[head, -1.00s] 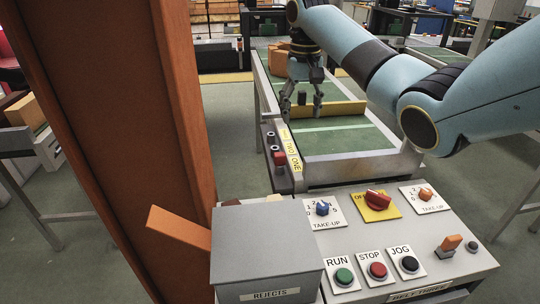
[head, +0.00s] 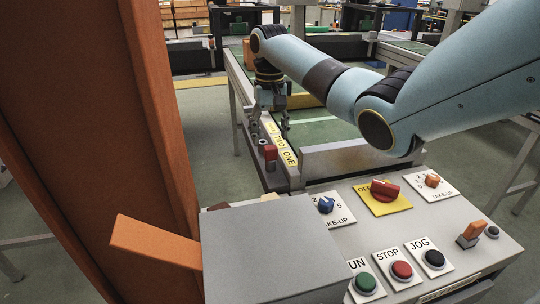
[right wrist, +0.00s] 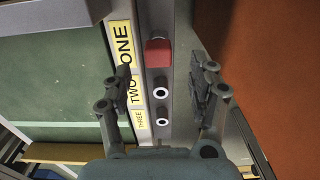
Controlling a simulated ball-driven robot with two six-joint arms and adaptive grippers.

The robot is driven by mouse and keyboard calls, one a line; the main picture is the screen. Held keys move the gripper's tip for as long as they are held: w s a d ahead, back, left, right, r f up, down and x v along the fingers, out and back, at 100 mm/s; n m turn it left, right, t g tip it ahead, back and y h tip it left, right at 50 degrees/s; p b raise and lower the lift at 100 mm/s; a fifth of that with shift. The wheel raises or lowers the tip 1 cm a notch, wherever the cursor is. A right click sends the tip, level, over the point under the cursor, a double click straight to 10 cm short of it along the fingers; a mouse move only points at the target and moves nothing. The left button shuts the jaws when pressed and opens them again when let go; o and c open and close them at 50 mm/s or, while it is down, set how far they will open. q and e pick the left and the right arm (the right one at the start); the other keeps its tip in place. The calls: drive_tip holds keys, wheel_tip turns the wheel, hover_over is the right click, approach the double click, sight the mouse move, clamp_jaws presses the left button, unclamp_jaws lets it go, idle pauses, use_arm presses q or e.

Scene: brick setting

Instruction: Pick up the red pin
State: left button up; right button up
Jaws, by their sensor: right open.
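The red pin (head: 270,153) stands in a dark strip along the conveyor's near left edge, beside the yellow label marked ONE (head: 289,157). In the right wrist view the red pin (right wrist: 157,52) shows from above, between and a little beyond my fingers. My right gripper (head: 269,132) is open and empty, just behind the pin in the head view. In the right wrist view its fingers (right wrist: 160,78) lie to either side of the strip, apart from the pin. My left gripper is not in view.
A grey box (head: 270,245) and a control panel (head: 450,215) stand in front. An orange post (head: 165,110) rises at left. The green conveyor belt (right wrist: 50,90) lies beside the strip.

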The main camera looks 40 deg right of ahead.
sight(271, 147)
wheel_tip(271, 147, down, 6)
drive_tip(key=shift+r, duration=0.2)
drive_tip(key=shift+d, duration=0.1)
clamp_jaws()
